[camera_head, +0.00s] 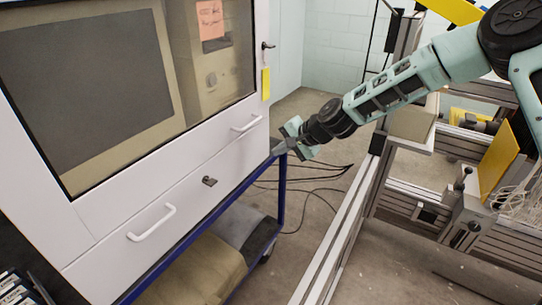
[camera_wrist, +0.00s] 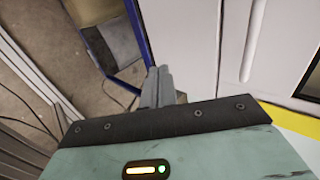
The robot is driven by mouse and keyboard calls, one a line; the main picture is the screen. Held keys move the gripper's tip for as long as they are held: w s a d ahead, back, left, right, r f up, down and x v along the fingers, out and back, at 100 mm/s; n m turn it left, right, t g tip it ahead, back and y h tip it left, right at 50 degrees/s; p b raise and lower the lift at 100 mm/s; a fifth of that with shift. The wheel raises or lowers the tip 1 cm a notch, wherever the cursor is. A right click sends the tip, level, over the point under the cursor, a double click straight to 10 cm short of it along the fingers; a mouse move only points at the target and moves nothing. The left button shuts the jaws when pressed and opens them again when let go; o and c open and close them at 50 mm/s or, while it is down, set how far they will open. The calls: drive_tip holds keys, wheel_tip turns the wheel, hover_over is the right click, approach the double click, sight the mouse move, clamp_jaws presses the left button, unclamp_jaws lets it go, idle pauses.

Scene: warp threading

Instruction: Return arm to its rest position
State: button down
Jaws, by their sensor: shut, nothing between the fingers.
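My gripper (camera_head: 281,147) is at the end of my pale green arm, which reaches in from the upper right of the head view. It hangs in the air near the right edge of the white cabinet, close to the blue cart frame. In the wrist view the grey fingers (camera_wrist: 158,88) are together with nothing between them. Whether the gripper touches the cabinet or the cart cannot be told.
The white cabinet (camera_head: 195,183) with handles and a dark window stands on a blue cart (camera_head: 281,200) at left. An aluminium frame (camera_head: 345,225) with yellow panels (camera_head: 497,158) stands at right. Dark cables (camera_head: 315,187) lie on the open floor between them.

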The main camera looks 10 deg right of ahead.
drive_tip(key=s+a+r+n+g+h+p, duration=0.1)
drive_tip(key=s+a+r+n+g, duration=0.2)
drive_tip(key=s, duration=0.7)
drive_tip(key=s+a+r+n+g+h, duration=0.15)
drive_tip(key=s+r+n, duration=0.3)
drive_tip(key=s, duration=0.55)
drive_tip(key=s+d+r+n+h, duration=0.2)
drive_tip(key=s+d+n, duration=0.2)
drive_tip(key=s, duration=0.7)
drive_tip(key=s+d+r+n+g+h+p, duration=0.1)
drive_tip(key=s+d, duration=0.4)
drive_tip(key=s, duration=0.6)
wheel_tip(320, 180, up, 2)
drive_tip(key=n+h, duration=0.1)
drive_tip(key=n, duration=0.1)
drive_tip(key=shift+r+n, duration=0.25)
drive_tip(key=shift+n, duration=0.1)
